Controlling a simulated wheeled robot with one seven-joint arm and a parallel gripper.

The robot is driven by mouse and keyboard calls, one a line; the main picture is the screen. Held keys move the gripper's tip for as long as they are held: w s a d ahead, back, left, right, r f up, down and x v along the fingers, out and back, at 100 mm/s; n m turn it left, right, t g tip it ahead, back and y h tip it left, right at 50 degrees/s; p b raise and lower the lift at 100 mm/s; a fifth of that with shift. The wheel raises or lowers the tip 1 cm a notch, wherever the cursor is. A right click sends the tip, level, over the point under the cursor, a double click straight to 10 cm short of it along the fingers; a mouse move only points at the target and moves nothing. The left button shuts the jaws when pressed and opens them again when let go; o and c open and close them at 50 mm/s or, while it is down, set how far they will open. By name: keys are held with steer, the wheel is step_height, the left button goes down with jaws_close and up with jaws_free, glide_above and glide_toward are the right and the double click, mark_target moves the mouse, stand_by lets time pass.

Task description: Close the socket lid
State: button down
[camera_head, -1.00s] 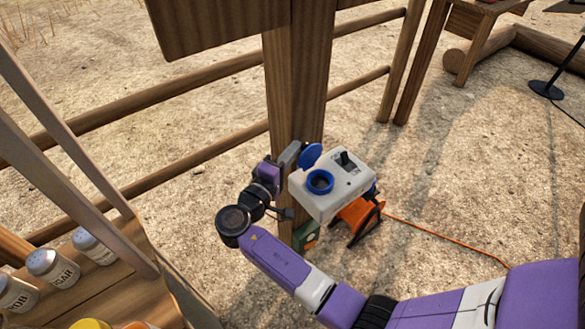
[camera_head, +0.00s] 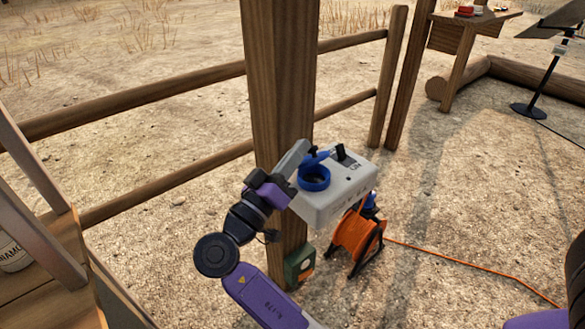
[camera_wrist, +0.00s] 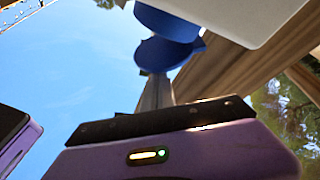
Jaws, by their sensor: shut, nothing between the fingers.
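The grey-white socket box (camera_head: 345,193) is on the wooden post, with a blue socket ring (camera_head: 314,179) on its top. The blue lid (camera_head: 319,158) stands open behind the ring, seen nearly edge-on. My gripper (camera_head: 301,148) is shut and empty, its fingers at the lid's left side. In the wrist view the lid (camera_wrist: 163,54) is just past the fingertips (camera_wrist: 156,82), below the blue ring (camera_wrist: 165,22). The fingers seem to touch the lid's outer side, but actual contact is hard to tell.
A black switch (camera_head: 343,153) sits on the box beside the lid. The post (camera_head: 280,90) rises close behind my gripper. An orange cable reel (camera_head: 357,238) and a green box (camera_head: 298,266) are below. Fence rails run to the left.

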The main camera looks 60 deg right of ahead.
steer(key=m+g+b, duration=0.1)
steer(key=m+b, duration=0.1)
steer(key=s+f+m+b, duration=0.1)
steer(key=m+b, duration=0.1)
steer(key=f+m+g+b, duration=0.1)
steer(key=b, duration=0.1)
steer(key=shift+s+a+m+g+b, duration=0.25)
steer(key=shift+s+m+g+b, duration=0.05)
steer(key=shift+s+m+b, duration=0.1)
steer(key=shift+s+a+f+b, duration=0.1)
steer(key=shift+s+f+b, duration=0.2)
steer(key=shift+b, duration=0.45)
steer(key=shift+s+f+b, duration=0.15)
steer(key=shift+s+b, duration=0.05)
steer(key=shift+b, duration=0.1)
